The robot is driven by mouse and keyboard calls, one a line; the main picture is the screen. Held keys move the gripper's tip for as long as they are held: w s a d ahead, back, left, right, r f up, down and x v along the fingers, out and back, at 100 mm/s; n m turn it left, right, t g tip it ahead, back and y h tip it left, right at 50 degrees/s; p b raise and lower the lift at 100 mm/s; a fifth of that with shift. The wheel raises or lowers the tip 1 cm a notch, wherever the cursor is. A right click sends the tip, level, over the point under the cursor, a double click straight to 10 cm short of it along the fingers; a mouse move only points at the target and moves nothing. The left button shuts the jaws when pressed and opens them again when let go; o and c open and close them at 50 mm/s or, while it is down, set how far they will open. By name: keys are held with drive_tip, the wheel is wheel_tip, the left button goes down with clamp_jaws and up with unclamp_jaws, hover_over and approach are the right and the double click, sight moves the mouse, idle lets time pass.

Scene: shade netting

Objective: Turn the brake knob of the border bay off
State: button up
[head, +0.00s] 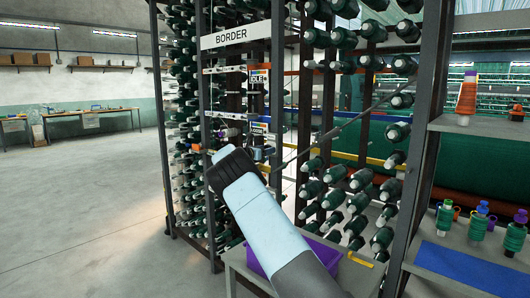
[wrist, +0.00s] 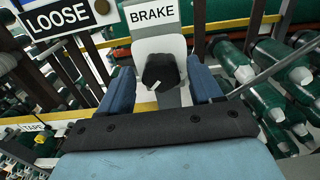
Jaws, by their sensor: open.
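The brake knob (wrist: 160,70) is black with a small pale mark at its lower edge. It sits on a pale plate under the white BRAKE label (wrist: 152,14) in the wrist view. My gripper (wrist: 162,84) is open, with one blue finger left of the knob and one right of it. Gaps show between knob and fingers in the picture; how deep the fingers reach around it I cannot tell. In the head view the BORDER sign (head: 236,36) hangs on the bay's dark frame, and my arm hides the knob and most of my gripper.
A black LOOSE label (wrist: 57,28) is left of BRAKE, and a TAPE label (wrist: 32,127) is lower left. Racks of green bobbins (head: 335,185) fill the bay. A purple bin (head: 255,262) is behind my arm. Shelves with cones (head: 466,95) stand right. Floor at left is clear.

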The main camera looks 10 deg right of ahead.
drive_tip(key=v, duration=1.3)
drive_tip(key=shift+s+a, duration=0.2)
drive_tip(key=shift+a, duration=0.15)
drive_tip(key=s+d+r+m+g+y, duration=0.25)
drive_tip(key=s+d+m, duration=0.25)
drive_tip(key=s+d, duration=0.35)
drive_tip(key=s+d+r+m+g+y, duration=0.25)
drive_tip(key=s+d+m, duration=0.25)
drive_tip(key=s+d, duration=0.35)
drive_tip(key=s+d+r+m+g+y, duration=0.2)
drive_tip(key=s+m+y, duration=0.3)
drive_tip(key=s, duration=1.2)
drive_tip(key=s+a+f+m+t+y, duration=0.1)
drive_tip(key=s+a+m, duration=0.3)
drive_tip(key=s, duration=1.2)
drive_tip(key=s+a+f+m+t+y, duration=0.1)
drive_tip(key=s+a+m, duration=0.4)
drive_tip(key=s, duration=1.1)
drive_tip(key=f+m+y, duration=0.1)
drive_tip(key=y, duration=0.1)
drive_tip(key=shift+s+a+y, duration=0.2)
drive_tip(key=shift+a+y, duration=0.05)
drive_tip(key=shift+y, duration=0.05)
